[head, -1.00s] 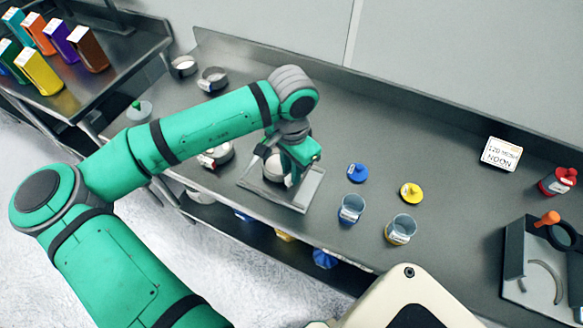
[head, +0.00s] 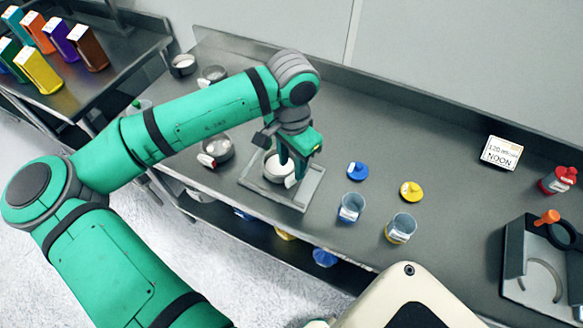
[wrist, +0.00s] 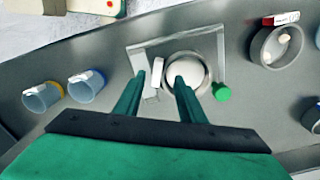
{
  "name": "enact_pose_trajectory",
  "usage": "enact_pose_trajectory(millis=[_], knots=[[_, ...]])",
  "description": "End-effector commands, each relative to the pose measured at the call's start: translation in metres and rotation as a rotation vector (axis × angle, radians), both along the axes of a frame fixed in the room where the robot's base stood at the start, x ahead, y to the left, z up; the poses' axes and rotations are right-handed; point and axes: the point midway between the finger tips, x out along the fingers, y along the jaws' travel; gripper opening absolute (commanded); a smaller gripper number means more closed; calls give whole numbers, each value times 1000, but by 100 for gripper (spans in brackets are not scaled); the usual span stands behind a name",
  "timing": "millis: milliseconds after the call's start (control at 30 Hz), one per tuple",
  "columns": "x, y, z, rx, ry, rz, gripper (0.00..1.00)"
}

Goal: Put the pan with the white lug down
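The pan with the white lug (head: 268,166) sits on a square light-grey plate (head: 309,188) on the bench, seemingly level. In the wrist view the pan (wrist: 196,92) is round and pale inside, with its white lug (wrist: 157,72) on its left. My gripper (head: 293,172) is above the lug side of the pan. In the wrist view my gripper (wrist: 160,80) is open, its two green fingers apart with the lug showing between and beyond their tips. No contact is visible there. A small green knob (wrist: 221,92) shows beside the pan.
A pan with a red-and-white lug (head: 215,153) stands to the left. Two more pans (head: 183,65) stand farther back.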

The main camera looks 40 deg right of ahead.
Motion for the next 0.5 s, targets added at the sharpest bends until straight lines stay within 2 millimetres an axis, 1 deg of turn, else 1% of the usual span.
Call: enact_pose_trajectory(millis=[33,100,300,400,500], knots=[[1,-1,12,-2,-3,0,36],[1,0,27,-1,-3,0,36],[0,-1,66,-1,-2,-1,36],[0,0,81,0,-2,-1,36],[0,0,92,0,-1,-1,36]])
